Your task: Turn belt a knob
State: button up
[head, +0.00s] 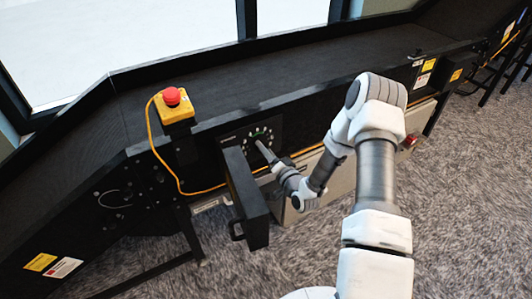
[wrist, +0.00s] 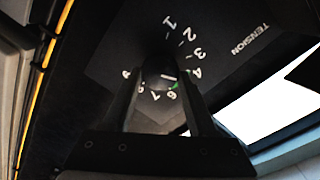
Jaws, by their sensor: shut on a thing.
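The knob (wrist: 160,68) is a dark round knob in the middle of a black dial plate (wrist: 110,62) with white numbers and the word TENSION. A green mark shows on the dial's right side, near the fingers. My gripper (wrist: 161,82) is shut on the knob, one finger on each side, and the fingers hide part of the dial. In the head view, my gripper (head: 266,151) reaches the dial plate (head: 262,131) on the front of the black conveyor frame. The knob itself is mostly hidden there, and its exact pointer setting is hard to read.
A red emergency button on a yellow box (head: 176,107) stands on the frame, left of the dial, with a yellow cable (head: 154,140) hanging down. A black box-like door with a handle (head: 246,198) juts out just left of my gripper. Carpet (head: 310,245) lies in front.

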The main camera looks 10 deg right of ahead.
jog(key=shift+f+m+y+b, duration=0.15)
jog(key=shift+m+b, duration=0.25)
jog(key=shift+m, duration=2.2)
jog(key=shift+f+m+y+b, duration=0.1)
jog(key=shift+m+y+b, duration=0.25)
jog(key=shift+m, duration=2.25)
jog(key=shift+r, duration=0.1)
jog(key=o, duration=1.4)
jog(key=shift+c, duration=0.2)
jog(key=shift+s+d, duration=0.1)
jog(key=shift+d, duration=0.05)
jog(key=p+v, duration=0.3)
jog(key=v, duration=1.4)
jog(key=shift+r, duration=0.35)
